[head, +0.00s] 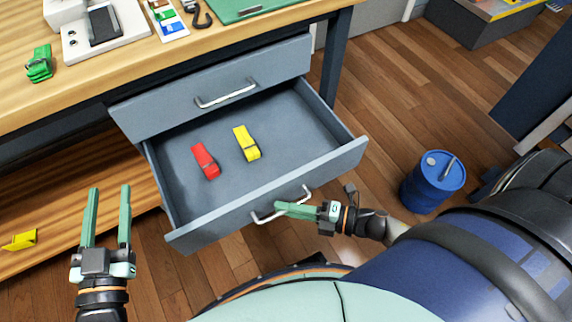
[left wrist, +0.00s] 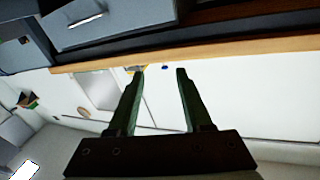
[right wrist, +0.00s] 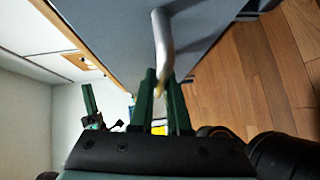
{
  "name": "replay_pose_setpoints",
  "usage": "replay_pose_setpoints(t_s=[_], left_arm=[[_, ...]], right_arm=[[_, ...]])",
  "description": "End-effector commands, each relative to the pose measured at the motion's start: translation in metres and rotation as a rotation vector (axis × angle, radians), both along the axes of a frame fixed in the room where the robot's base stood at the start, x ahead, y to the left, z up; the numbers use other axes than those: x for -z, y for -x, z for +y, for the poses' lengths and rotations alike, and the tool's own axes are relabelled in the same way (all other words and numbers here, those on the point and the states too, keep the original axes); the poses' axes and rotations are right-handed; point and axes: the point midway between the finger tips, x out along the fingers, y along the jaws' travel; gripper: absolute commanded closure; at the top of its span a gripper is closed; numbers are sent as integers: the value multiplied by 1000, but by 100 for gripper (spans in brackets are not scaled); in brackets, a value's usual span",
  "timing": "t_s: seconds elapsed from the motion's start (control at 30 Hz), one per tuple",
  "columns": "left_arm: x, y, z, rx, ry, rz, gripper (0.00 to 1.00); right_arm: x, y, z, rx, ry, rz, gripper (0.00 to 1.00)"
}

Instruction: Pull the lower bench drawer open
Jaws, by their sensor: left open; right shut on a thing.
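The lower bench drawer (head: 185,226) is pulled well out from under the bench in the head view. A red strap bundle (head: 205,161) and a yellow strap bundle (head: 246,143) lie inside it. My right gripper (head: 280,208) is shut on the drawer's silver bar handle (head: 262,219); the handle also shows between the fingers in the right wrist view (right wrist: 163,40). My left gripper (head: 108,190) is open and empty, left of the drawer and apart from it. The upper drawer (head: 215,85) is shut, with its own silver handle (head: 226,95).
The wooden bench top (head: 180,60) holds a green strap bundle (head: 39,64), a white device (head: 98,30) and a green mat (head: 245,6). A blue drum (head: 432,183) stands on the floor at right. Another yellow bundle (head: 20,240) lies on the low shelf at left.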

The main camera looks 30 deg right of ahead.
Motion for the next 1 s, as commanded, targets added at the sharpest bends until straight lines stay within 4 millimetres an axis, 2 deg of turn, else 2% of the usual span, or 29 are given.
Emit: replay_pose_setpoints(t_s=[0.13,0.17,0.43,0.7,0.87,1.0], left_arm=[[0,0,0,0,0,0,50],[0,0,0,0,0,0,50],[0,0,0,0,-1,-1,50],[-1,0,0,0,1,-2,50],[3,0,1,-4,-1,27,50],[35,4,1,-15,-1,146,50]], right_arm=[[0,-1,-1,2,1,-1,100],[0,-1,-1,2,1,-1,84],[0,-1,-1,1,0,0,55],[0,1,-2,1,0,1,55],[-3,13,-15,1,1,5,55],[-7,33,-36,1,2,5,55]])
